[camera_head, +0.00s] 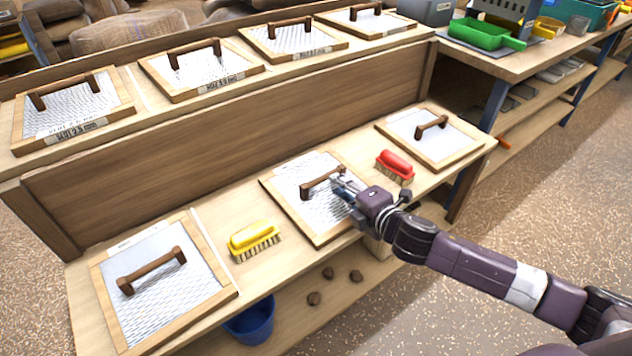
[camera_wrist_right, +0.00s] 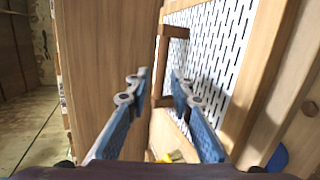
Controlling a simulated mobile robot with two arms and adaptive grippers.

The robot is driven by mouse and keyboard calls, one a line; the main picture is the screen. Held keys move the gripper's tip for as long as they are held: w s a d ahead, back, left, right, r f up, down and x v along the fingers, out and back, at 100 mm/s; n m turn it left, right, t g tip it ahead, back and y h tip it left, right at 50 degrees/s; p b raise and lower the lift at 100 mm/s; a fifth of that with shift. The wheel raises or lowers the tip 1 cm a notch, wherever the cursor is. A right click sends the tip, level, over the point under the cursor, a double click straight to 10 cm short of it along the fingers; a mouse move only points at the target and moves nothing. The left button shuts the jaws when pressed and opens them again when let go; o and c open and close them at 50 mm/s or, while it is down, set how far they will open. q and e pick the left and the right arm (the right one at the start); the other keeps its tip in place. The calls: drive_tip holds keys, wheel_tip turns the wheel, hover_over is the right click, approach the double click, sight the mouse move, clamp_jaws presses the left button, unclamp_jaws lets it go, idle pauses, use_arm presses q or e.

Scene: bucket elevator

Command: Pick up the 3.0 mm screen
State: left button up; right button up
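A wooden-framed slotted screen (camera_head: 325,215) lies on the lower shelf between a yellow and a red brush. Its brown bar handle (camera_head: 316,184) stands up from the mesh. My right gripper (camera_head: 340,181) is at the right end of this handle. In the right wrist view the screen (camera_wrist_right: 228,50) fills the upper right. The gripper's fingers (camera_wrist_right: 160,74) are apart there, with the handle bar (camera_wrist_right: 158,82) showing in the gap between the tips; contact is not clear. I cannot read a 3.0 mm label on this screen. My left gripper is not in view.
Similar screens lie at the lower left (camera_head: 165,290) and lower right (camera_head: 425,140). Several labelled ones sit on the upper ledge, their print barely legible. The yellow brush (camera_head: 253,238) and red brush (camera_head: 395,165) flank the middle screen. A blue bucket (camera_head: 252,325) stands below.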

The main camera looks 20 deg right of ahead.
sight(325, 178)
drive_tip(key=shift+w+a, duration=0.1)
drive_tip(key=shift+w, duration=0.25)
drive_tip(key=shift+b+x, duration=0.35)
drive_tip(key=shift+x, duration=0.75)
drive_tip(key=shift+a+f+b+x, duration=0.15)
drive_tip(key=shift+b+x, duration=0.15)
drive_tip(key=shift+x, duration=0.9)
drive_tip(key=shift+a+f+b+x, duration=0.1)
drive_tip(key=shift+b+x, duration=0.15)
drive_tip(key=shift+x, duration=0.9)
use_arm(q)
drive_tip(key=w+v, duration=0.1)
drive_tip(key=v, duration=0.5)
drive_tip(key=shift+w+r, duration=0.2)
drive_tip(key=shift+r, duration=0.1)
use_arm(e)
drive_tip(key=shift+s+d, duration=0.1)
drive_tip(key=shift+s, duration=0.05)
clamp_jaws()
drive_tip(key=shift+r, duration=0.1)
